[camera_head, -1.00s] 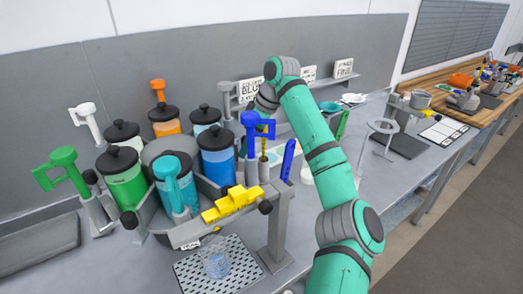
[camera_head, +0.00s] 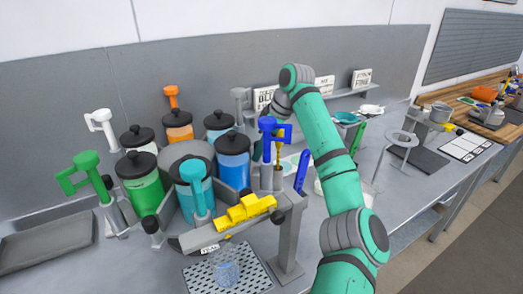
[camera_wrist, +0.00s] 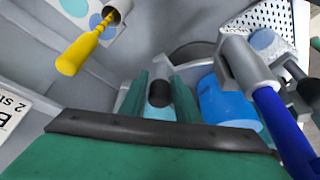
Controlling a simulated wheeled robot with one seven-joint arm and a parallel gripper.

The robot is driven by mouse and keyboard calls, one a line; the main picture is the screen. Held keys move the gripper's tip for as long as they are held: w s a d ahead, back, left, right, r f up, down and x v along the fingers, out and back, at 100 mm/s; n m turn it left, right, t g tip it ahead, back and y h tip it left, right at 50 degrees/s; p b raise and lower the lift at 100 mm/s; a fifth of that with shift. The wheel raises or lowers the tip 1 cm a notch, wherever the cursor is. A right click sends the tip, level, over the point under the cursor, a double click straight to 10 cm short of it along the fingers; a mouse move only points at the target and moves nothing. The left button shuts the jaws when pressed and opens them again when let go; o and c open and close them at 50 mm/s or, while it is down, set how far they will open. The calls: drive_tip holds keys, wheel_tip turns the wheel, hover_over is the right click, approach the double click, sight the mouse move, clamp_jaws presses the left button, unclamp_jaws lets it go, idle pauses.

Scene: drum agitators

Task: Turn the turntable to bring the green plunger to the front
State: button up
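The turntable (camera_head: 200,238) carries a ring of coloured drums with black lids. The green plunger (camera_head: 86,160) stands upright in its holder at the left side, beside the green drum (camera_head: 140,185). A cyan plunger (camera_head: 194,185) is at the front. The blue plunger (camera_head: 270,128) is at the right, by the blue drum (camera_head: 233,165); its blue shaft (camera_wrist: 280,125) shows in the wrist view. My gripper (camera_wrist: 159,88) has its two fingers apart, with a black knob (camera_wrist: 160,94) seen between them; contact is unclear. In the head view the gripper is mostly hidden behind the blue plunger.
A glass (camera_head: 226,270) stands on a perforated tray (camera_head: 258,277) in front. Signs (camera_head: 362,78) stand on the back shelf. A ring stand (camera_head: 400,140) is on the right bench. A yellow-handled tool (camera_wrist: 82,50) is close by.

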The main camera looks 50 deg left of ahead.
drive_tip(key=shift+s+a, duration=0.15)
drive_tip(key=shift+s, duration=0.25)
drive_tip(key=v, duration=1.1)
drive_tip(key=shift+w+d+f, duration=0.15)
drive_tip(key=shift+w+d, duration=0.05)
drive_tip(key=shift+w, duration=0.15)
